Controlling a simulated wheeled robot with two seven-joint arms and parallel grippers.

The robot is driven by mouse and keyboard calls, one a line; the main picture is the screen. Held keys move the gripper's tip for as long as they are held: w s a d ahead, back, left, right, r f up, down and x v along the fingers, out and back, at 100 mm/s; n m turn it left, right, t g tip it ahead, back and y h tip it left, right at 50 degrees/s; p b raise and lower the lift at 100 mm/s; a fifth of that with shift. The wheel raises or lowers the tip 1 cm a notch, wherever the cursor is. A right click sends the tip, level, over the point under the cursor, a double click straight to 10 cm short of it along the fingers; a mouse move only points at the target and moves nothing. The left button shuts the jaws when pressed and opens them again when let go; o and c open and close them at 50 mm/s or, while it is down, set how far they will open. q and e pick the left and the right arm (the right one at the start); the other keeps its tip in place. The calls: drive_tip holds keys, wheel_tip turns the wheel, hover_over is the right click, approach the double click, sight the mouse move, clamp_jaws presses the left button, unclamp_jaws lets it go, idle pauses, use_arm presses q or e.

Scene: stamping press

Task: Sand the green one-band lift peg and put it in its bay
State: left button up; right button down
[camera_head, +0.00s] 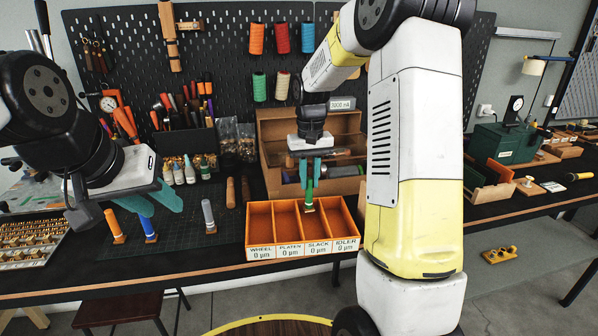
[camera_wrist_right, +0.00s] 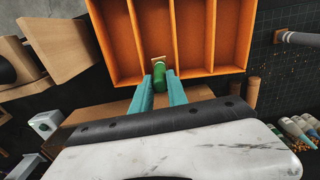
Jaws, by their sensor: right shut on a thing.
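My right gripper (camera_head: 310,172) is shut on the green peg (camera_head: 309,194), which hangs upright, pointing down, at the orange four-bay tray (camera_head: 303,247). The tray's labels read WHEEL, PLATEN, SLACK and IDLER. The peg's wooden foot is at the back part of the SLACK bay; whether it touches the floor I cannot tell. In the right wrist view the green peg (camera_wrist_right: 159,76) is between the teal fingers (camera_wrist_right: 160,88). The peg's bands are too small to make out. My left gripper (camera_head: 160,198) is open and empty above the mat at left.
An orange peg (camera_head: 116,229), a blue peg (camera_head: 149,230) and a grey peg (camera_head: 208,215) stand on the dark mat left of the tray. A wooden shelf box (camera_head: 280,128) is behind the tray. A green machine (camera_head: 505,143) stands at right.

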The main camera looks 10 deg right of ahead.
drive_tip(key=c, duration=1.2)
unclamp_jaws()
drive_tip(key=shift+c, duration=0.2)
drive_tip(key=shift+r, duration=3.9)
